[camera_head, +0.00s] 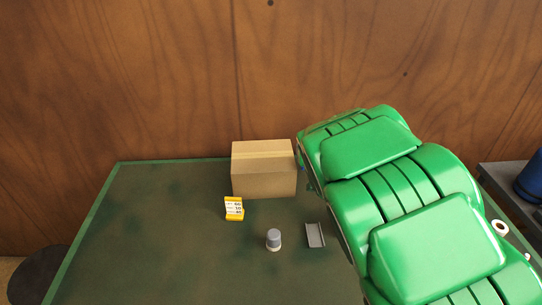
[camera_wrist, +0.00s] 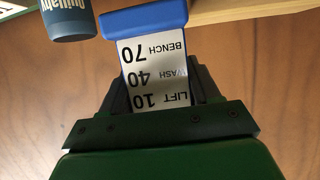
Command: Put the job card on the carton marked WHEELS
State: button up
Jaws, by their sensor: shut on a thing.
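My gripper (camera_wrist: 157,95) is shut on a white card with a blue edge (camera_wrist: 152,68), seen in the wrist view. The card's print reads BENCH 70, WASH 40, LIFT 10 and appears upside down. The words "job card" are not visible on it. In the head view, my green arm hides the gripper and the held card. A brown carton (camera_head: 264,172) stands at the back of the green table; no WHEELS mark is readable on its visible faces. A small yellow-framed card (camera_head: 234,208) stands in front of its left side.
On the green table (camera_head: 150,235), a grey-capped object (camera_head: 273,238) and a grey bracket-like piece (camera_head: 315,235) lie in front of the carton. The table's left part is clear. A blue-grey cup (camera_wrist: 69,18) and a pale wooden strip (camera_wrist: 245,11) show in the wrist view.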

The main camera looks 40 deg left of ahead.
jog(key=s+r, duration=1.3)
jog(key=s, duration=0.1)
send_over(271, 157)
notch_tip(271, 157, down, 10)
jog(key=shift+w+f, duration=0.1)
jog(key=shift+f, duration=1.45)
jog(key=shift+f, duration=0.1)
jog(key=o, duration=1.1)
jog(key=shift+c, duration=0.2)
